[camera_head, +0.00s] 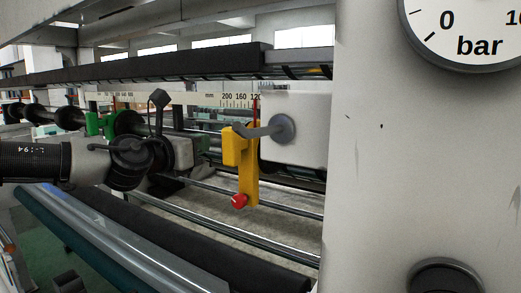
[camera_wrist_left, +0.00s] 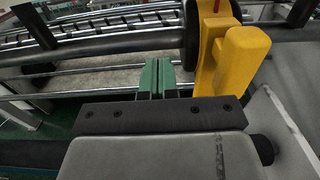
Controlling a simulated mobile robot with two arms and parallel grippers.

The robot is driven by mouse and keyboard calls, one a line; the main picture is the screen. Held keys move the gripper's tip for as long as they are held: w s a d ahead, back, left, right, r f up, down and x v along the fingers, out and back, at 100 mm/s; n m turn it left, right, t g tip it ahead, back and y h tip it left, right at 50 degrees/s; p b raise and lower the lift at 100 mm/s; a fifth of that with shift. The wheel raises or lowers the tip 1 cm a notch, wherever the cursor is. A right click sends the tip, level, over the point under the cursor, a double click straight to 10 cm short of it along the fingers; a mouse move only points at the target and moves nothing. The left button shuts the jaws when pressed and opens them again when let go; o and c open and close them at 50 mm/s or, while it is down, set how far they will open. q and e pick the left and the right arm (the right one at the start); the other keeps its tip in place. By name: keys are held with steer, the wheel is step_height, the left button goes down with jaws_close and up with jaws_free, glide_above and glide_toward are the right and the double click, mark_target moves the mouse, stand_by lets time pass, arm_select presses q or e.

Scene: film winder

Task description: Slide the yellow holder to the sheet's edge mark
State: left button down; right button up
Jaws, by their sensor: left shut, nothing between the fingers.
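The yellow holder (camera_head: 250,180) hangs on a rail in front of a white box, with a red knob (camera_head: 239,201) at its lower end. A thin red upright line (camera_head: 255,106) shows above it, at the scale. My left gripper (camera_head: 203,144) comes in from the left and is just left of the holder. In the left wrist view its green fingers (camera_wrist_left: 156,78) are shut and empty. The yellow holder (camera_wrist_left: 240,58) stands right beside them there; I cannot tell whether they touch. I cannot make out the sheet's edge mark. My right gripper is in neither view.
A white scale (camera_head: 225,100) with black numbers runs behind the holder. A grey handle (camera_head: 281,129) juts out beside the holder. A large pale panel (camera_head: 420,170) with a pressure gauge (camera_head: 475,28) fills the right. Rollers and metal bars lie below.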

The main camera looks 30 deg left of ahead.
mark_target(222, 147)
arm_select(q)
steer(key=shift+s+d+b, duration=0.15)
steer(key=shift+d+b, duration=0.3)
steer(key=shift+d, duration=1.2)
steer(key=shift+s+d+b, duration=0.1)
steer(key=shift+d+b, duration=0.3)
steer(key=shift+d, duration=1.25)
stand_by(0.8)
steer(key=shift+a, duration=0.2)
stand_by(0.5)
steer(key=s+a+b, duration=0.2)
steer(key=s+a, duration=0.1)
steer(key=s, duration=0.7)
steer(key=shift+a, duration=0.2)
stand_by(1.0)
steer(key=shift+w, duration=0.1)
stand_by(0.4)
